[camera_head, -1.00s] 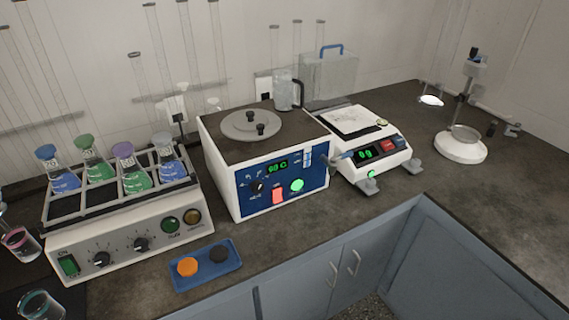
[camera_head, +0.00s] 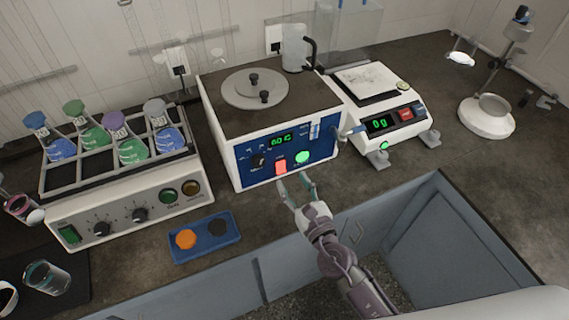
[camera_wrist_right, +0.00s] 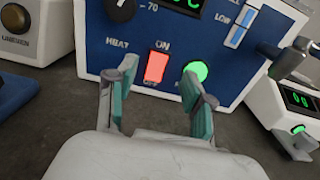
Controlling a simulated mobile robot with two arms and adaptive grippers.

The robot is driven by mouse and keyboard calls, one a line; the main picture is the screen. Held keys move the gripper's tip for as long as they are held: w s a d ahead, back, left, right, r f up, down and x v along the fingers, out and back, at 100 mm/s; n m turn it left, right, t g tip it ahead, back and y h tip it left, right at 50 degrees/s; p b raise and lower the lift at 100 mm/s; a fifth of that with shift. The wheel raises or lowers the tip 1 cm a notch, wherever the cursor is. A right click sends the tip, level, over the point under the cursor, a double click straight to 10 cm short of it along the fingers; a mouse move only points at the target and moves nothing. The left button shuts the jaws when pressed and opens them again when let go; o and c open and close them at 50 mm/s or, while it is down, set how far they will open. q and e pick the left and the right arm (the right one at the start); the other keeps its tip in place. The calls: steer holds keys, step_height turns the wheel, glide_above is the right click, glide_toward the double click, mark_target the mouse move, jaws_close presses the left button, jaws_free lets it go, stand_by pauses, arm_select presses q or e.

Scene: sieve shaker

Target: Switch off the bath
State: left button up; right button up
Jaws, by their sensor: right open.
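The bath (camera_head: 270,125) is a white box with a blue front panel, a dark top and a round grey lid. Its display (camera_head: 281,140) glows green and reads about 60 C. A lit red switch (camera_head: 281,168) marked ON sits low on the panel, with a lit green round lamp (camera_head: 302,157) to its right. My right gripper (camera_head: 297,180) is open and empty just in front of the panel, below the switch. In the right wrist view the red switch (camera_wrist_right: 157,67) shows between and beyond the open fingertips (camera_wrist_right: 160,80), apart from them. My left gripper is not in view.
A shaker with several flasks (camera_head: 125,185) stands to the left. A blue tray (camera_head: 204,255) with an orange and a dark cap lies at the front. A balance (camera_head: 385,120) stands close on the right.

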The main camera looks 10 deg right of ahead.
mark_target(281, 163)
steer(key=x, duration=0.4)
steer(key=shift+w+a, duration=0.1)
steer(key=shift+w, duration=0.15)
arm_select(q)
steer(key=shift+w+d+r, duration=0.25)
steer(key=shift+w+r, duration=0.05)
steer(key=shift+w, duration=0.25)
arm_select(e)
steer(key=shift+w+a, duration=0.2)
steer(key=shift+w, duration=0.45)
